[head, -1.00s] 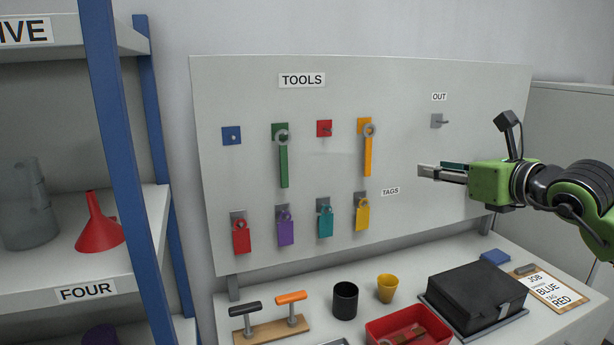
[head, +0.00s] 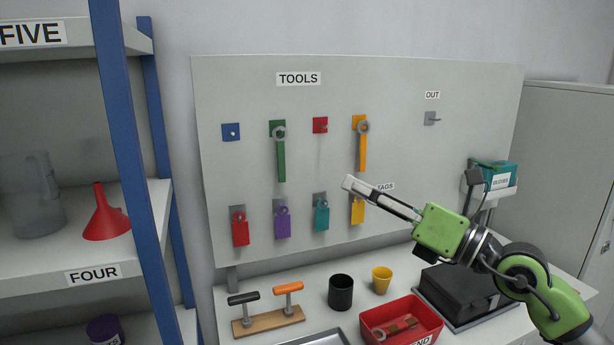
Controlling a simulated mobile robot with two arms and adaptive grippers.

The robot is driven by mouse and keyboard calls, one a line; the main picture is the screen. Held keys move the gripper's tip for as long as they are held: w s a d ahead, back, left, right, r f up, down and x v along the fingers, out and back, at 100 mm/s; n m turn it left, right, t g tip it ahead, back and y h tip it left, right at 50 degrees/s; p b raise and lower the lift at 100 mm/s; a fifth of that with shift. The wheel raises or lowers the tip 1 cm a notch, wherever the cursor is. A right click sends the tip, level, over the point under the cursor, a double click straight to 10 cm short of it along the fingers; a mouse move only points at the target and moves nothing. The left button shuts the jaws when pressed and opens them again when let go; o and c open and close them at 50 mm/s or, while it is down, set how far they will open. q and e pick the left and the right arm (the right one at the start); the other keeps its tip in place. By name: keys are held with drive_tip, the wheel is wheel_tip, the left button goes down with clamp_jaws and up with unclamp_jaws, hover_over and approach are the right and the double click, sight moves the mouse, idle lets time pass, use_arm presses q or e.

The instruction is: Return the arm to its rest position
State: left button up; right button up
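My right arm comes in from the lower right in the head view. Its green-bodied gripper (head: 348,184) points up and left in front of the tool board (head: 410,90), near the yellow tag (head: 357,212) and the TAGS label. The fingers are seen from the side and I cannot tell whether they are apart or together. No object shows at the fingertips. My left gripper is not in view.
A bench (head: 462,340) below the board holds a red bin (head: 436,318), a black case (head: 450,284), a black cup (head: 341,292) and a yellow cup (head: 381,279). A shelf with a blue post (head: 125,150) stands left. A glove box (head: 497,176) hangs right.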

drive_tip(key=s+d+f+m+t+h, duration=0.25)
drive_tip(key=d+f+m+h, duration=0.7)
drive_tip(key=m, duration=0.75)
drive_tip(key=s+d+f+m+t+h, duration=0.1)
drive_tip(key=s+d+f+m+h, duration=0.2)
drive_tip(key=d+f+m+h, duration=0.95)
drive_tip(key=s+a+f+m+g+y, duration=0.25)
drive_tip(key=s+f+m, duration=0.2)
drive_tip(key=f, duration=0.45)
drive_tip(key=s+a+f+m+g+y, duration=0.1)
drive_tip(key=s+a+f+m+g, duration=0.25)
drive_tip(key=s+f, duration=0.4)
drive_tip(key=s+a+f+g+y, duration=0.2)
drive_tip(key=s+a+f+g, duration=0.15)
drive_tip(key=s+f, duration=0.35)
drive_tip(key=s+a+f+g+y, duration=0.15)
drive_tip(key=s+f+g, duration=0.25)
drive_tip(key=s, duration=0.5)
wheel_tip(320, 180, down, 28)
drive_tip(key=s, duration=0.2)
drive_tip(key=s+d+f+g, duration=0.2)
drive_tip(key=s+f, duration=1.2)
drive_tip(key=s, duration=0.2)
drive_tip(key=shift+s+d+f, duration=0.25)
drive_tip(key=shift+f, duration=0.05)
